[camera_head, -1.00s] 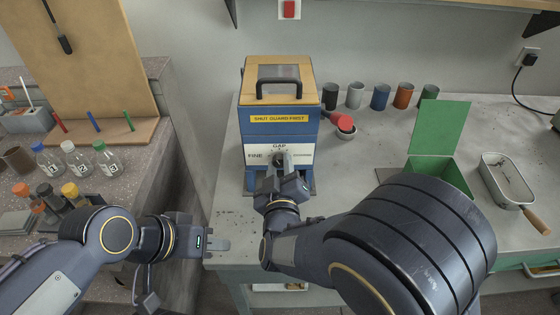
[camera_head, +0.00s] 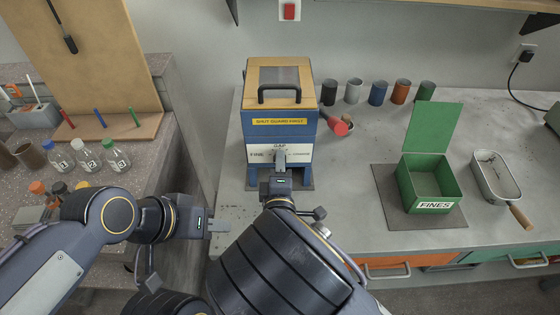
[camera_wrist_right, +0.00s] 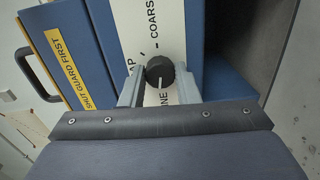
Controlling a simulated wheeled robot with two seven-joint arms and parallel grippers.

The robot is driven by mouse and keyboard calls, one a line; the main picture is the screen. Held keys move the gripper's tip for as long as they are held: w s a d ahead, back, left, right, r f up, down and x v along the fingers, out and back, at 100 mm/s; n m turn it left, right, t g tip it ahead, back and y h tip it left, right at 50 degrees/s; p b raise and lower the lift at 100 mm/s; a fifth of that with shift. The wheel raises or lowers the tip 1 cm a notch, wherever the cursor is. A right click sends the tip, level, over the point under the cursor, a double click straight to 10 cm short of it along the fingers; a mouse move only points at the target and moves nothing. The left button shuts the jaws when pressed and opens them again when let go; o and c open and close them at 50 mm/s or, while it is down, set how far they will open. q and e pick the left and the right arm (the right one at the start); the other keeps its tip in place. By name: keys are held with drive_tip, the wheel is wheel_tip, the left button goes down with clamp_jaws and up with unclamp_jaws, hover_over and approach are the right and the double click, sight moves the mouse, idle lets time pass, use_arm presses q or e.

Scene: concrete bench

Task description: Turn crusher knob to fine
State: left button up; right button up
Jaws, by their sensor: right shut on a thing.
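The crusher (camera_head: 280,129) is a blue box with a wooden top and a white dial panel marked GAP, FINE and COARSE. Its black knob (camera_wrist_right: 160,72) sits between the two fingers of my right gripper (camera_wrist_right: 158,80), which is shut on it. In the right wrist view the knob's white mark points down toward the FINE lettering. In the head view my right gripper (camera_head: 279,158) covers the knob and part of the panel. My left gripper (camera_head: 218,226) hangs empty left of the bench front; its finger gap is not clear.
A red-ended part (camera_head: 338,126) sticks out at the crusher's right. Several coloured cups (camera_head: 378,93) line the wall. An open green FINES box (camera_head: 433,205) and a metal tray (camera_head: 498,171) stand to the right. Bottles (camera_head: 87,156) stand on the left counter.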

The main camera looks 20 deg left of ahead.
drive_tip(key=shift+n+p, duration=0.4)
drive_tip(key=shift+n, duration=0.7)
drive_tip(key=shift+f, duration=0.1)
drive_tip(key=o, duration=1)
drive_tip(key=shift+c, duration=0.2)
drive_tip(key=v, duration=0.7)
drive_tip(key=shift+s+p, duration=0.3)
drive_tip(key=shift+s, duration=0.1)
drive_tip(key=shift+d, duration=0.1)
